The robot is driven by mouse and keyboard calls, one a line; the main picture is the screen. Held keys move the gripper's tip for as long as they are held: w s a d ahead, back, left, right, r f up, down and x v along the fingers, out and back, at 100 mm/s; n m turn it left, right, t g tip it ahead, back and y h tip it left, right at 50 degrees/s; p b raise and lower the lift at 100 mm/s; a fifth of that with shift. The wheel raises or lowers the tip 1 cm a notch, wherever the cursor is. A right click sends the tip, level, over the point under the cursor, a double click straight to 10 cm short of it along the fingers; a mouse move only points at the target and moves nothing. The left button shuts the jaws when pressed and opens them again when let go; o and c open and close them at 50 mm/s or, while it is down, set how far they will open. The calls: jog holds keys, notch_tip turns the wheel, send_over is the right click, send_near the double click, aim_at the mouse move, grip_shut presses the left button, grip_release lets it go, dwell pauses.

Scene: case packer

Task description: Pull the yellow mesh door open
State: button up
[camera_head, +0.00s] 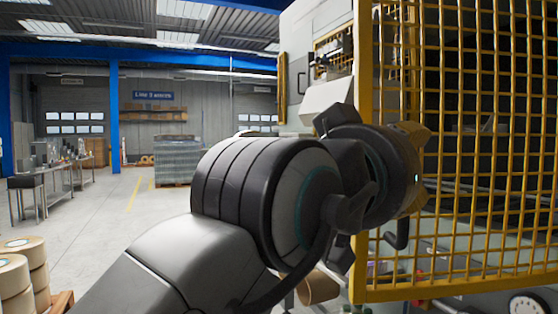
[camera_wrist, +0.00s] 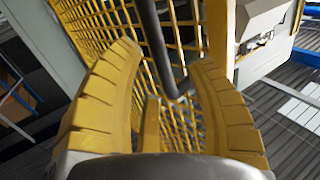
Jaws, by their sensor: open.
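The yellow mesh door (camera_head: 470,150) stands at the right in the head view, with a thick yellow frame post along its left side. In the wrist view its mesh (camera_wrist: 95,22) fills the space behind the fingers. A dark bar handle (camera_wrist: 157,45) runs down between the fingers and bends at its lower end. Its lower end (camera_head: 402,238) seems to show below my gripper in the head view. My gripper (camera_wrist: 165,57) is open, its two yellow ribbed fingers on either side of the handle with gaps visible. In the head view my wrist hides most of the handle.
The pale machine housing (camera_head: 310,60) stands behind and left of the door. Rolls (camera_head: 15,280) on a pallet are at the lower left. A wrapped pallet stack (camera_head: 180,160) and a workbench (camera_head: 40,190) stand farther back. The floor between is clear.

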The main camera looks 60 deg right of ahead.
jog(key=v, duration=0.9)
jog(key=shift+d, duration=0.1)
jog(key=shift+c, duration=0.2)
